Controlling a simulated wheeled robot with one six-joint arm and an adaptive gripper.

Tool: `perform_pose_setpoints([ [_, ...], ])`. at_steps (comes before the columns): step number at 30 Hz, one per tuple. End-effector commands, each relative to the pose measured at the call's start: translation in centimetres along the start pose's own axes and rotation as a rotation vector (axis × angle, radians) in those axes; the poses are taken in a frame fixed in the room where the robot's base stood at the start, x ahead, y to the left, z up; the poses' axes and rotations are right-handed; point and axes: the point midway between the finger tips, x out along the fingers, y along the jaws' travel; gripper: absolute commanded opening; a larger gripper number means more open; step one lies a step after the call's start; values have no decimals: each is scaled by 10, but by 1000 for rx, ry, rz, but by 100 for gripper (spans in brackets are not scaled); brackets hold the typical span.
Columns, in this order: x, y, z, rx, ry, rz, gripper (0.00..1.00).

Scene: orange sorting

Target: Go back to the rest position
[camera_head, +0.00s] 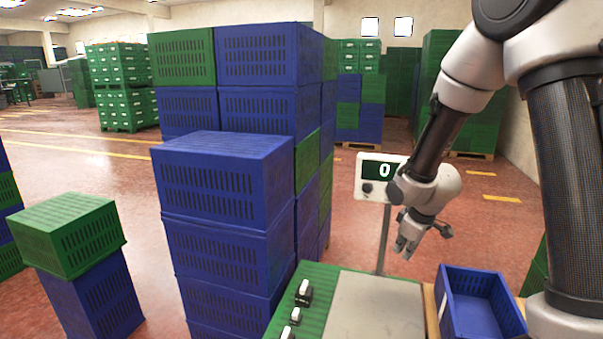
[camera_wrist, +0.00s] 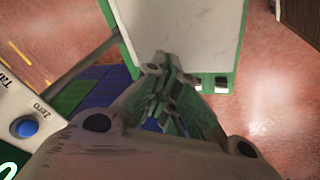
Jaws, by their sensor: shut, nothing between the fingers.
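My gripper (camera_head: 407,244) hangs at the end of my arm in the head view, above and behind the weighing scale's bare plate (camera_head: 375,312). It is shut and empty, with its fingers pointing down. In the wrist view my gripper (camera_wrist: 165,62) shows its fingers together over the near edge of the pale scale plate (camera_wrist: 185,30). No orange is visible in either view.
The scale display (camera_head: 381,170) reads 0 on a post close beside my gripper. An open blue crate (camera_head: 455,300) stands right of the scale. Tall stacks of blue crates (camera_head: 225,180) stand to the left. Open red floor lies behind.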

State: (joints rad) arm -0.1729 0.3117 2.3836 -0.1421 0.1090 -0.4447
Motion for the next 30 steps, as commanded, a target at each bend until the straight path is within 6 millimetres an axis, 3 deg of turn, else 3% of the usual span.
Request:
perform_pose_setpoints([
  [1,-28,-3,18,93,-51,-13,0],
  [9,-168,-46,116,547,-262,-62,0],
  [15,-243,-74,159,700,-211,-46,0],
  [22,-287,-73,168,740,-21,30,0],
  [30,-297,-71,170,753,22,54,0],
])
